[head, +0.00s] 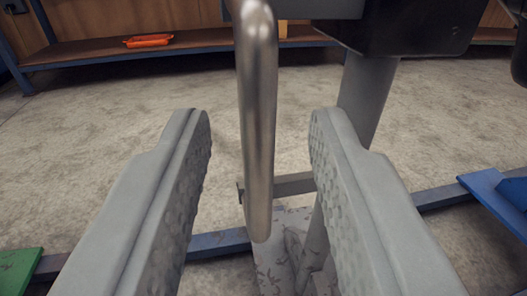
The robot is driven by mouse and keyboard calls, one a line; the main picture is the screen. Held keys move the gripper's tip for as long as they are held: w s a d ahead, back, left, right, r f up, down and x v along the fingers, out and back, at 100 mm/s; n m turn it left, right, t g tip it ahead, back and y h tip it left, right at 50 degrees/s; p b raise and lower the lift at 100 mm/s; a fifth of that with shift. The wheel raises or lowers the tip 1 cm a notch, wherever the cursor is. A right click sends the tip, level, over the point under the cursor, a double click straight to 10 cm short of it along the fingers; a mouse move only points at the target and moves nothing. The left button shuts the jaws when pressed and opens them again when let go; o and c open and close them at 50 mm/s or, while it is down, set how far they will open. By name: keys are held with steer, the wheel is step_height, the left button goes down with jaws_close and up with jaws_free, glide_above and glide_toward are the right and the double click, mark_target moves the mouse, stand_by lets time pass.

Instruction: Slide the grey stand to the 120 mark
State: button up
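My gripper (260,128) is open, with its two grey textured fingers apart. An upright metal bar (257,110) with a bent top stands between the fingers, with gaps on both sides. The bar seems to belong to the grey stand, whose round grey column (367,95) rises behind the right finger. A small grey cross-piece (290,186) runs from the bar's lower part towards the column. A worn, patchy grey plate (285,245) lies below, partly hidden by the bar and right finger. No 120 mark or other scale is readable.
A blue rail (218,243) crosses the floor below. A green piece (18,268) lies at lower left and a blue piece (500,192) at right. A dark housing (405,28) hangs over the column. A wooden shelf with an orange tray (148,41) stands behind open concrete floor.

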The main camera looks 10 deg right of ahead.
steer(key=s+a, duration=0.2)
steer(key=s, duration=1.1)
steer(key=shift+a, duration=0.25)
steer(key=s+a+r, duration=0.2)
steer(key=a+r, duration=0.1)
steer(key=r, duration=0.9)
steer(key=s+a+r+n+y, duration=0.15)
steer(key=a+r, duration=0.25)
steer(key=r, duration=0.8)
steer(key=s+a+r, duration=0.2)
steer(key=a+r, duration=0.1)
steer(key=r, duration=0.9)
steer(key=s+a+r, duration=0.3)
steer(key=s+r, duration=0.3)
steer(key=s, duration=0.3)
steer(key=s+a+r+y, duration=0.1)
steer(key=s+a+r, duration=0.1)
steer(key=s+r, duration=0.5)
steer(key=s+a+r+y, duration=0.1)
steer(key=s+a+r, duration=0.2)
steer(key=s, duration=1)
steer(key=shift+s+a+r+n, duration=0.2)
steer(key=shift+a+r+n, duration=0.15)
steer(key=shift+r, duration=1.5)
